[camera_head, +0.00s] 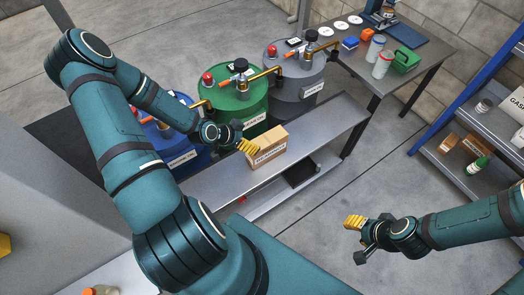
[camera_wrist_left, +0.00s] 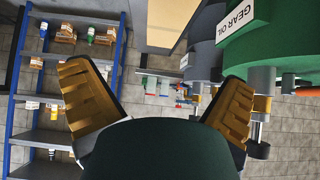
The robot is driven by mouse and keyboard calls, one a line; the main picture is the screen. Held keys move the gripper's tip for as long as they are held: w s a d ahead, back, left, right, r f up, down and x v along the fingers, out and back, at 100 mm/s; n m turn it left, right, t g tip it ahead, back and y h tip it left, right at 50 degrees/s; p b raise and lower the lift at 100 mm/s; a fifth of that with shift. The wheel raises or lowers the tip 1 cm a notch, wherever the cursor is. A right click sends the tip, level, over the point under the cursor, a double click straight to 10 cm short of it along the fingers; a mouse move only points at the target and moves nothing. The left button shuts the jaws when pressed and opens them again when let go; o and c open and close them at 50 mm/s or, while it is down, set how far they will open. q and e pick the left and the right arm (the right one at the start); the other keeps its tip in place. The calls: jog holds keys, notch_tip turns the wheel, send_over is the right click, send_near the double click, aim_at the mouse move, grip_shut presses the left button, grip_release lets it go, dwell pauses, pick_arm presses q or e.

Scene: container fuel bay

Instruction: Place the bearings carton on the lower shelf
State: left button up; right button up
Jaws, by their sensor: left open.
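The bearings carton (camera_head: 268,147), a tan box with a white label, stands upright on the top of the grey metal bench (camera_head: 215,186). My left gripper (camera_head: 245,137) is open beside the carton's left end, with a yellow finger pad close to it. Whether they touch cannot be told. In the left wrist view its two fingers (camera_wrist_left: 158,105) are spread with nothing held between them. A tan surface shows at the top there; I cannot tell if it is the carton. The bench's lower shelf (camera_head: 262,204) is partly hidden under the top. My right gripper (camera_head: 357,238) is empty, its fingers apart.
Blue, green (camera_head: 236,100) and grey drums with taps stand behind the bench. A dark tray (camera_head: 300,174) lies on the lower shelf. A blue rack (camera_head: 440,165) with small cartons and bottles stands right. A table (camera_head: 425,62) holds cans and tools. Floor between bench and rack is clear.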

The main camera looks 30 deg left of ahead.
pick_arm(q)
jog(key=b, duration=0.2)
send_near(267, 139)
jog(key=x, duration=0.5)
jog(key=shift+d+r, duration=0.1)
jog(key=shift+d, duration=0.2)
jog(key=shift+a+b+x, duration=0.2)
jog(key=shift+b+x, duration=0.15)
jog(key=shift+x, duration=1)
jog(key=shift+a+b+x, duration=0.2)
jog(key=shift+b+x, duration=0.1)
jog(key=shift+x, duration=1)
jog(key=shift+c, duration=0.3)
jog(key=c, duration=1.3)
